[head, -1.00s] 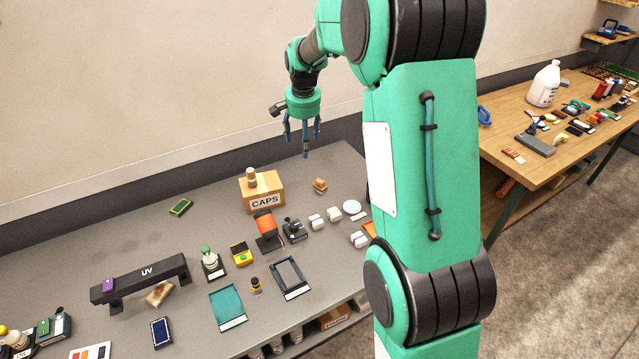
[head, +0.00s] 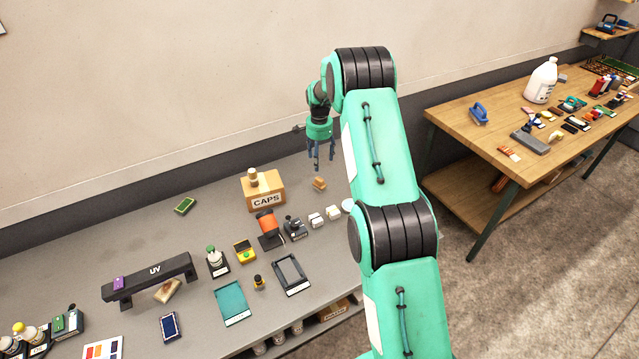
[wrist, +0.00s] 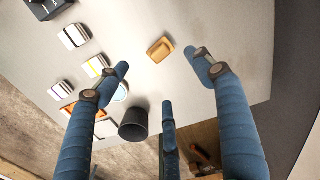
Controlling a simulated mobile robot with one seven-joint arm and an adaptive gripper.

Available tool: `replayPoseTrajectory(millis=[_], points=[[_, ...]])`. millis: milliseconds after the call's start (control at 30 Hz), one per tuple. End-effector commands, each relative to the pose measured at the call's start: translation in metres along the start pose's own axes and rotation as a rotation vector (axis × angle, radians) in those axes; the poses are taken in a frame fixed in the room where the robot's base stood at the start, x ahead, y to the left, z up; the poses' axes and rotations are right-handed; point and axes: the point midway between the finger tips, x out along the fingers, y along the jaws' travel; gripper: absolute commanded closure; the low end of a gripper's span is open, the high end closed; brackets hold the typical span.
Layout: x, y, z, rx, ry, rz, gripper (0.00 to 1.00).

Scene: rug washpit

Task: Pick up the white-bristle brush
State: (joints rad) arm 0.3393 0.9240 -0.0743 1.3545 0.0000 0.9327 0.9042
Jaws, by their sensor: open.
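A small wooden-brown block (head: 319,184) lies on the grey bench just right of the CAPS box. It also shows in the wrist view (wrist: 160,49), ahead of my fingers. It may be the brush; I see no white bristles on it, so I cannot tell. My gripper (head: 319,163) hangs above it, fingers pointing down, open and empty. In the wrist view the fingers (wrist: 164,88) are spread wide, and the block is clear of them. No other white-bristle brush can be made out for sure.
The CAPS box (head: 265,195) stands close left of the block. White blocks (head: 316,220) lie nearer the front edge. A dark cup (wrist: 133,125) shows in the wrist view. The black UV bar (head: 150,276) is further left. A wooden table (head: 490,130) stands right. Bench behind the block is clear.

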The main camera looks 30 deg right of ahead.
Motion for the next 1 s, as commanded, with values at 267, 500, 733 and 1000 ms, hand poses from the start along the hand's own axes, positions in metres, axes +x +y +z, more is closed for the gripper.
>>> replayPoseTrajectory(millis=[267, 500, 733, 1000], points=[[0.008, 0.000, -0.004, 0.014, -0.003, 0.004, 0.33], [0.009, 0.000, -0.004, 0.013, -0.003, 0.004, 0.33], [0.025, 0.000, -0.004, 0.013, -0.004, 0.005, 0.33], [0.066, 0.001, -0.003, 0.013, -0.004, 0.005, 0.33]])
